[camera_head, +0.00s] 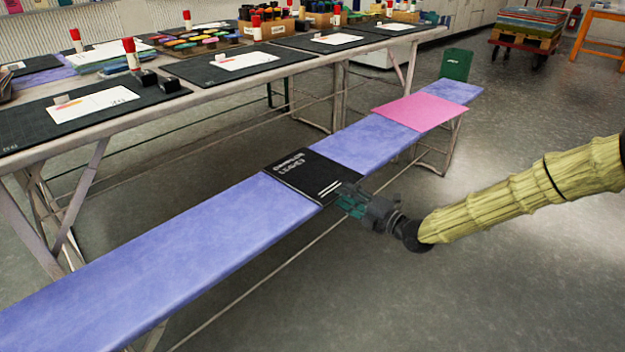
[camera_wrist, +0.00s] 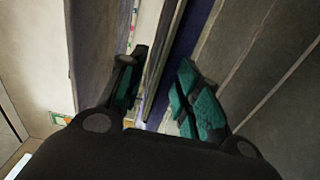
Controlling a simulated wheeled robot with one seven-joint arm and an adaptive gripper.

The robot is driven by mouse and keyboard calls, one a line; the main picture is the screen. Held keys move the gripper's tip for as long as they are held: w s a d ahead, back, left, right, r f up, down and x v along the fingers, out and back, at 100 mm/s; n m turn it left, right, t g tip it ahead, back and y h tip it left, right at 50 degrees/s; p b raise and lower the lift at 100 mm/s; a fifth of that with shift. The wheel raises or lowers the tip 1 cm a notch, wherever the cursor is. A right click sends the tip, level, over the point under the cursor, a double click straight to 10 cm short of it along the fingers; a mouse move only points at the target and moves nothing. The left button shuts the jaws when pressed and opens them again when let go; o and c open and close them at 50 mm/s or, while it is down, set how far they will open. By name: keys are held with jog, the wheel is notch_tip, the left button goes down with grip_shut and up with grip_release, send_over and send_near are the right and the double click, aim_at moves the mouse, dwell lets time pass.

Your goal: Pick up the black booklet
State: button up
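The black booklet (camera_head: 308,175) lies flat on the purple bench (camera_head: 180,245), with white lettering on its cover and white stripes near its front right corner. My gripper (camera_head: 346,198) is at the booklet's right front edge, reaching in from the right. In the wrist view my gripper (camera_wrist: 162,62) has its two green-padded fingers apart, with a thin dark edge showing in the gap beyond them. I cannot tell whether that edge is the booklet's or whether a finger touches it.
A pink sheet (camera_head: 418,111) and a dark green upright piece (camera_head: 455,65) are farther along the bench. Long tables (camera_head: 190,72) with black mats, glue sticks and paint trays run behind it. The floor (camera_head: 480,270) in front is clear.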

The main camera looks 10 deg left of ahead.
jog(key=shift+w+a, duration=0.1)
jog(key=shift+a, duration=0.05)
grip_shut()
jog(key=shift+r, duration=0.1)
